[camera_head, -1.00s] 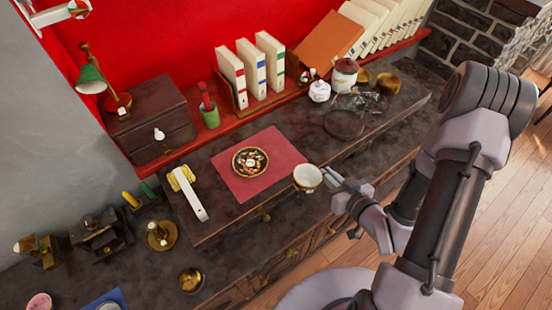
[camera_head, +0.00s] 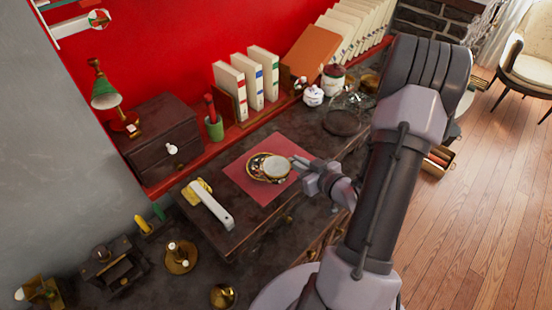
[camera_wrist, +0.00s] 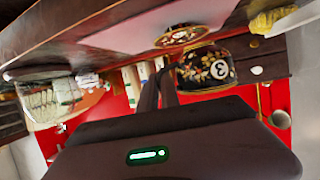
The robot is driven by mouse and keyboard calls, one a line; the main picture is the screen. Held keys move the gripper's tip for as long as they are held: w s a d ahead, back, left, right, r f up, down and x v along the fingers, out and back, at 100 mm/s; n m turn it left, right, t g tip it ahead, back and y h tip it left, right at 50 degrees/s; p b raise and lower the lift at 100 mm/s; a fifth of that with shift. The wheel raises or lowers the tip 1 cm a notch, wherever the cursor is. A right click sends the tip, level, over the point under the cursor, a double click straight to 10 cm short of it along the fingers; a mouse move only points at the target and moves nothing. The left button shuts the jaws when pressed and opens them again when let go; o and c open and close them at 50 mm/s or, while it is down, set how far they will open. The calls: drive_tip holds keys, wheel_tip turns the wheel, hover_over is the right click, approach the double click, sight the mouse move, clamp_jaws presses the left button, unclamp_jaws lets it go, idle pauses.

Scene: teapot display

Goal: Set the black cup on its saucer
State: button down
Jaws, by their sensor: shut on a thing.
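The black cup (camera_head: 278,168) shows its pale inside in the head view. In the wrist view its dark side (camera_wrist: 207,69) has gold flowers and a white round mark. My gripper (camera_head: 300,163) is shut on the cup's right side in the head view. The decorated saucer (camera_head: 252,168) lies on a red mat (camera_head: 262,193), and the cup overlaps its right part in the head view. The saucer also shows near the cup in the wrist view (camera_wrist: 180,36). Whether the cup touches the saucer I cannot tell.
A white bar-like handle (camera_head: 211,204) lies left of the mat. Upright books (camera_head: 246,80), a green pen cup (camera_head: 214,128) and a white lidded pot (camera_head: 313,96) stand behind. A dark drawer box (camera_head: 152,140) is at back left. The front of the mat is clear.

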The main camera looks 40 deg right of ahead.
drive_tip(key=w, duration=0.2)
drive_tip(key=w+d, duration=0.1)
drive_tip(key=w, duration=0.2)
drive_tip(key=w+b, duration=0.1)
drive_tip(key=w, duration=0.2)
drive_tip(key=shift+d+f, duration=0.2)
drive_tip(key=shift+f, duration=0.15)
drive_tip(key=shift+w+f, duration=0.15)
drive_tip(key=shift+w, duration=0.1)
wheel_tip(320, 180, down, 4)
drive_tip(key=shift+r+b, duration=0.25)
drive_tip(key=shift+b, duration=0.7)
drive_tip(key=shift+r, duration=0.15)
drive_tip(key=c, duration=1.6)
unclamp_jaws()
